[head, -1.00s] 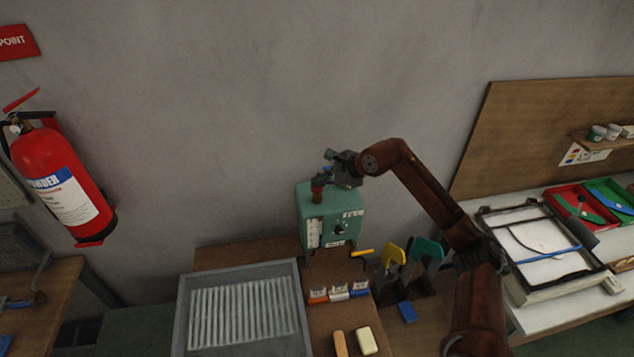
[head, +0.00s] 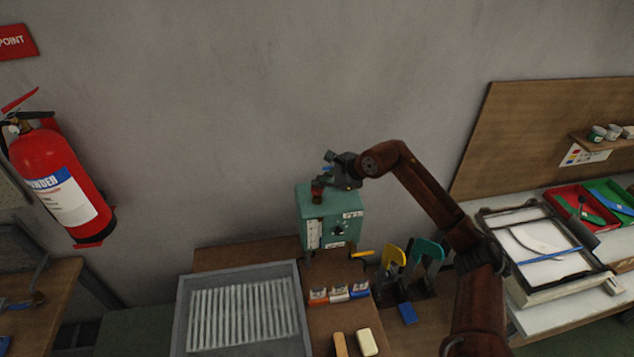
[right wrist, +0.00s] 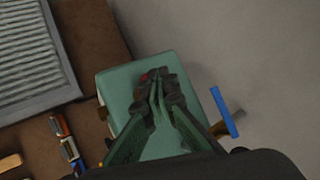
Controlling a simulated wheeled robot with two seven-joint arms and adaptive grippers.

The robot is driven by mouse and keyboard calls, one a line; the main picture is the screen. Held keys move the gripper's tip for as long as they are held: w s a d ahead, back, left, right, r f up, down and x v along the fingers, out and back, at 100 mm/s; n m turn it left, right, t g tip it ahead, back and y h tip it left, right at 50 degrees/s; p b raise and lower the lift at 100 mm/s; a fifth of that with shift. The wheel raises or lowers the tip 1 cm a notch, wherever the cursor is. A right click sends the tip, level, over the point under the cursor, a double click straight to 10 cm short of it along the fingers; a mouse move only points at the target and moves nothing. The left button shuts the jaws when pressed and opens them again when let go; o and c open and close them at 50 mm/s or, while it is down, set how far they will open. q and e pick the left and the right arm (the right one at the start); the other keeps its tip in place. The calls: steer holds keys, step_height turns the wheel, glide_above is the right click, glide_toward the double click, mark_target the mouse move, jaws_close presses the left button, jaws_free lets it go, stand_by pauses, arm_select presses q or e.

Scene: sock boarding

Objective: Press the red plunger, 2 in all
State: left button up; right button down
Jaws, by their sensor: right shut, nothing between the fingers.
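A teal green box (head: 313,214) with a dial and a white scale on its front stands on the brown bench against the wall. The red plunger (head: 317,198) is on top of the box, mostly covered by my right gripper (head: 319,184). A small bit of red also shows beside the fingertips in the right wrist view (right wrist: 145,77). My right gripper is shut and empty, its fingertips over the plunger, at or very near its top. I cannot tell whether they touch. My left gripper is not in view.
A grey ribbed tray (head: 181,315) lies left of the box. Small orange, white and blue blocks (head: 339,293) are in front of it. Yellow and teal upright pieces (head: 428,258) stand to the right. A fire extinguisher (head: 60,180) hangs at the far left.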

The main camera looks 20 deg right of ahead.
mark_target(319, 189)
steer(key=shift+r+p, duration=0.7)
steer(key=shift+r, duration=1.25)
steer(key=shift+r, duration=0.1)
step_height(319, 189, up, 5)
steer(key=shift+f+p, duration=0.1)
steer(key=shift+p, duration=1.05)
